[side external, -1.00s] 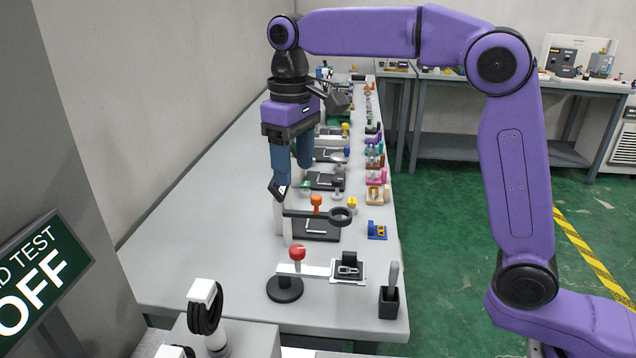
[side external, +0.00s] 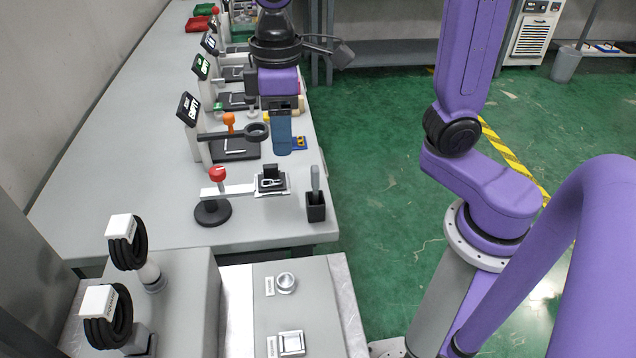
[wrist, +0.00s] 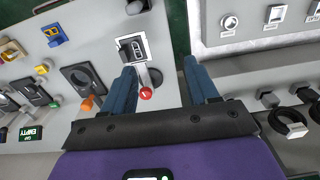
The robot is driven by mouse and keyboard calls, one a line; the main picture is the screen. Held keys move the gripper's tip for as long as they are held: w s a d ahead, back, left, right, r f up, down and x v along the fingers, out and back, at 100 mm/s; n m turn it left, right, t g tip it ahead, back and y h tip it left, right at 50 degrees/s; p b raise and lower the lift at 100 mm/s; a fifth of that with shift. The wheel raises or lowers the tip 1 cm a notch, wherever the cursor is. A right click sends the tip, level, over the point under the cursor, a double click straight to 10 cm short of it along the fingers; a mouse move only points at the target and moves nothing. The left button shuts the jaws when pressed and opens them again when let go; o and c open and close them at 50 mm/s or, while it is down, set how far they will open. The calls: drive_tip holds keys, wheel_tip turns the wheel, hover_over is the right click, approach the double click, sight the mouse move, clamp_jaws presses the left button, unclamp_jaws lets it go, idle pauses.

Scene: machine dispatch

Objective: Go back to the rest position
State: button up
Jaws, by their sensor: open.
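My gripper (side external: 281,148) hangs with its blue fingers pointing down near the bench's right edge in the side view, where the fingers overlap each other. In the wrist view my gripper (wrist: 163,85) has its two blue fingers well apart, with nothing held between them. Between and beyond the fingers, the wrist view shows a red knob (wrist: 145,93) and a small black fixture on a white plate (wrist: 131,47). My gripper looks clear of these, though its height above the bench is hard to judge.
Black coils on posts (side external: 125,245) and a button panel (side external: 300,310) stand in front. Green floor lies to the right.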

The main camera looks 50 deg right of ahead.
drive_tip(key=s+d+f+n, duration=0.2)
drive_tip(key=s+d, duration=0.3)
drive_tip(key=s, duration=0.3)
drive_tip(key=s+d+f+n, duration=0.2)
drive_tip(key=s+d+f, duration=0.3)
drive_tip(key=s, duration=0.3)
drive_tip(key=shift+s+d+f, duration=0.2)
drive_tip(key=shift+s+d, duration=0.2)
